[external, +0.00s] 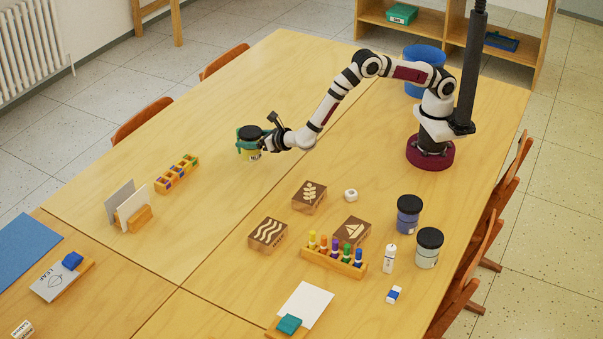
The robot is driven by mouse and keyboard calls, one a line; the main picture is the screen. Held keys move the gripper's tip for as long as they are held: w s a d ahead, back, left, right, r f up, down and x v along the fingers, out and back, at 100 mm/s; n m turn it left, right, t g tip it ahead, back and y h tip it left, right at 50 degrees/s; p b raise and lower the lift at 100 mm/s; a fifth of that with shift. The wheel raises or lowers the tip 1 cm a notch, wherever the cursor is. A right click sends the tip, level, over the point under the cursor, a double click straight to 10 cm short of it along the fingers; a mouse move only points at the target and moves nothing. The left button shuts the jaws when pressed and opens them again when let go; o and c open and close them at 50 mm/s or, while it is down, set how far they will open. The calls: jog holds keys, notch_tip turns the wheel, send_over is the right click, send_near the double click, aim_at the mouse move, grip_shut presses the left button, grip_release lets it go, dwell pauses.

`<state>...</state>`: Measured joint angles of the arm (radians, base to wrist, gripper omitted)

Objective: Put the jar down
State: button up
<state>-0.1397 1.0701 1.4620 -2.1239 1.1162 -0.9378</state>
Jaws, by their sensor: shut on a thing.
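A jar with a black lid (249,131) and a yellow label low on its side is at the far left part of the table, upright. My gripper (247,144) reaches it from the right and is shut around its upper body, just below the lid. The gripper hides part of the jar's side. The jar's base is at or very close to the table; I cannot tell whether it touches.
The wooden table (225,225) is clear around the held jar. A small box tray (177,174) and card holder (132,212) lie to its left front. Wooden blocks (309,196), a marker rack (335,260) and a glue stick (389,258) are nearer the right front.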

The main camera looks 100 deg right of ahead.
aim_at(251, 151)
notch_tip(251, 151, down, 4)
jog(key=shift+w+a+f, duration=0.1)
jog(key=shift+a, duration=0.05)
jog(key=o, duration=1.5)
jog(key=shift+f, duration=0.1)
